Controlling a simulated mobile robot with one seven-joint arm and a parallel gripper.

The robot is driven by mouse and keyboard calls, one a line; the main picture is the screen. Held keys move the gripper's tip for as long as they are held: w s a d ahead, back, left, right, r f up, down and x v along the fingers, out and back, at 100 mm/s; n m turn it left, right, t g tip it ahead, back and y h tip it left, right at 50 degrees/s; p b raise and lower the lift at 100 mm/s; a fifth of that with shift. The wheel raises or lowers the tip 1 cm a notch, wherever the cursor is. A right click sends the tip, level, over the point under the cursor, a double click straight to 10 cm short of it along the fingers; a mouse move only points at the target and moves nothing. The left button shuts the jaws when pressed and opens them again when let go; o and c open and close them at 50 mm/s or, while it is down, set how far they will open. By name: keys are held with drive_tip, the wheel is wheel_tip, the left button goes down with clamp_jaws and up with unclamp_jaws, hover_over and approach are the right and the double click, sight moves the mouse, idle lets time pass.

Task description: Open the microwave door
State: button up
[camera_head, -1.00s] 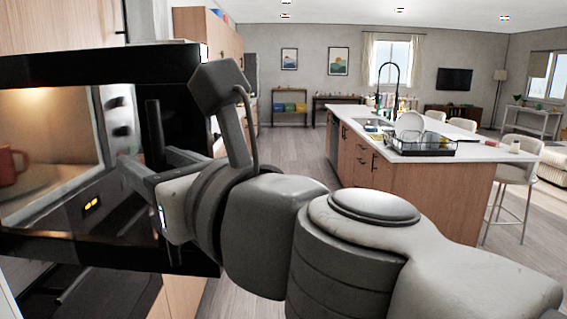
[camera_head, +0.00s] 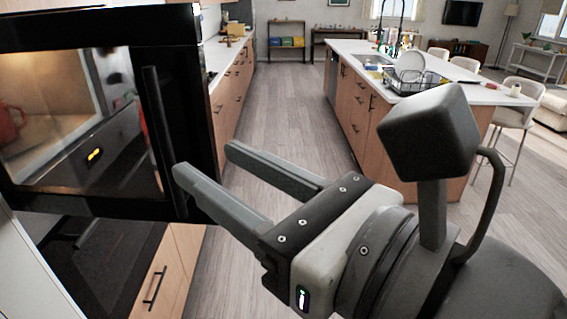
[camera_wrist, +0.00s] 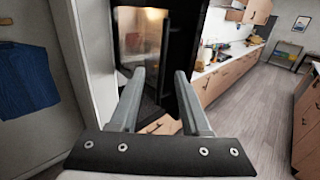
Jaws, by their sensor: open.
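The black microwave door (camera_head: 190,120) fills the left of the head view and stands swung out from the microwave. Its outer face, with a dark vertical handle (camera_head: 153,110), is toward me. Through its glass I see the lit cavity (camera_head: 45,85) and a slanted control panel with a yellow display (camera_head: 95,155). My gripper (camera_head: 206,160) is open and empty, with its fingertips right of the handle's lower part. In the wrist view the handle (camera_wrist: 165,55) shows beyond the gap between the fingertips (camera_wrist: 159,75). Contact with the door cannot be told.
A red mug (camera_head: 12,120) shows in the cavity. Wooden drawers (camera_head: 165,275) stand below the door, and a counter with cabinets (camera_head: 232,95) runs behind it. An island (camera_head: 370,130) with a dish rack stands at the right. The floor (camera_head: 290,110) between is clear.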

drive_tip(key=shift+v, duration=2.65)
drive_tip(key=w+d+f+n+g+h, duration=0.1)
drive_tip(key=w+d+f+n+h, duration=0.1)
drive_tip(key=w+f+n+h, duration=0.35)
drive_tip(key=w+d+f+n+g+h, duration=0.1)
drive_tip(key=w+d+f+n+h, duration=0.15)
drive_tip(key=f+n, duration=0.45)
drive_tip(key=w+d+f+n+g+h, duration=0.1)
drive_tip(key=d+f+n+g+h, duration=0.3)
drive_tip(key=d+f+n, duration=0.3)
drive_tip(key=d+n+h, duration=0.1)
drive_tip(key=d+n, duration=0.3)
drive_tip(key=n, duration=0.2)
drive_tip(key=shift+w+f+n+h+p, duration=0.2)
drive_tip(key=shift+f+n+h+p, duration=0.1)
drive_tip(key=shift+f+n+h, duration=0.1)
drive_tip(key=shift+a, duration=0.2)
